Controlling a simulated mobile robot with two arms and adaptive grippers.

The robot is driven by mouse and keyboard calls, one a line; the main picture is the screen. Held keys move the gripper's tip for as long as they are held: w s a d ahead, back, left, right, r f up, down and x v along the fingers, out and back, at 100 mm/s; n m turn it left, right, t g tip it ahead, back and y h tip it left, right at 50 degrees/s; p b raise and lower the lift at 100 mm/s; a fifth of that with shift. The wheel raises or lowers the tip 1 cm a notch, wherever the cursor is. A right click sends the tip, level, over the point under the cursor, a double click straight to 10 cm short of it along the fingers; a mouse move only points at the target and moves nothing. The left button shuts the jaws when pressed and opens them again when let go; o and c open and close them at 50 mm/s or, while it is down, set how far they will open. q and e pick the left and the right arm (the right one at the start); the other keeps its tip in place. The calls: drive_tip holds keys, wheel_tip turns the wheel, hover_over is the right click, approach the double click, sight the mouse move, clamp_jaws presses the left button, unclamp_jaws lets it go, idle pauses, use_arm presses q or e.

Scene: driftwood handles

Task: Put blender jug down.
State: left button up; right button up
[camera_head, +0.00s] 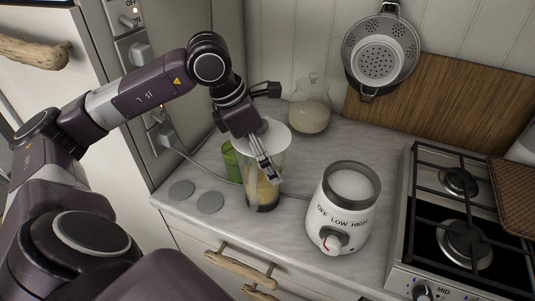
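The blender jug (262,194) is clear, with a pale lid or top (273,136) and yellowish contents above a dark base. It is upright over the grey counter, left of the blender base; I cannot tell whether its bottom touches the counter. My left gripper (268,172) reaches down over the jug, with its fingers against or in front of the jug's near side. The wrist covers part of the jug, and whether the fingers are closed on it is unclear. The white blender base (340,214) has a dial marked OFF LOW HIGH. My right gripper is out of view.
A green cup (231,160) stands close behind the jug's left side. A glass jar (310,108) is at the back. A gas stove (460,225) is at right. A cable runs from the wall socket (167,136).

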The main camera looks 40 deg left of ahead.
use_arm(q)
drive_tip(key=v, duration=1.2)
drive_tip(key=shift+r, duration=0.1)
idle(0.4)
